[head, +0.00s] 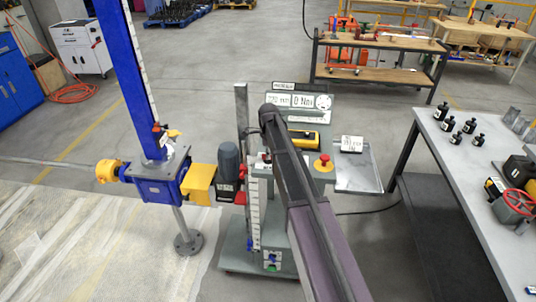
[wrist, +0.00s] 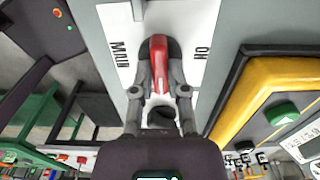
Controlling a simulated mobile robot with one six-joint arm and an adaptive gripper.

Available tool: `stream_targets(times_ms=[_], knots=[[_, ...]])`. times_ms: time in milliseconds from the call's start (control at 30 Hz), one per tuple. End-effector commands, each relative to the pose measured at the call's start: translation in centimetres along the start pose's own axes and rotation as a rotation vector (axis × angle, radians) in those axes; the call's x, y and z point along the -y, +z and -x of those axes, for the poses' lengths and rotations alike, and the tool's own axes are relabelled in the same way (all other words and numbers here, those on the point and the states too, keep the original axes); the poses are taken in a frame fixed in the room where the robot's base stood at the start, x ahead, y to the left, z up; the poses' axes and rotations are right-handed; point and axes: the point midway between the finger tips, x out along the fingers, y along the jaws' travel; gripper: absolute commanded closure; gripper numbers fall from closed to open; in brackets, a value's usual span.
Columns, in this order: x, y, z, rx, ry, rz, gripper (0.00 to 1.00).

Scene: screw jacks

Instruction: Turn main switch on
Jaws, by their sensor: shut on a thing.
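The main switch has a red handle (wrist: 158,52) on a dark round base, set in a white panel in the wrist view. Dark lettering stands on both sides; the left looks like "MAIN" and the right like "ON", both turned sideways. The handle lies lengthwise in the picture, between the two words. My gripper (wrist: 160,80) is shut on the handle, one finger on each side. In the head view my arm hides most of the switch and the gripper, in front of the grey control stand (head: 312,125).
A yellow-framed device (wrist: 270,95) with a green button and a display sits right of the switch in the wrist view. A red emergency stop (head: 323,160) is on the stand. The blue screw jack (head: 158,185) stands left, a grey workbench (head: 450,150) right.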

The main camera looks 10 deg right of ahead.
Motion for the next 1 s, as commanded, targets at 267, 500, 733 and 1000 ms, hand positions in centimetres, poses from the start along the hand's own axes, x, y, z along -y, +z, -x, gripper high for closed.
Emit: stream_targets(times_ms=[267,500,733,1000], knots=[[0.00,0.01,-0.02,0.000,0.000,0.094,1.00],[0.01,0.02,-0.02,0.000,0.000,0.264,1.00],[0.00,0.03,-0.02,0.000,0.000,0.476,1.00],[0.00,0.04,-0.02,-0.001,0.000,0.733,1.00]])
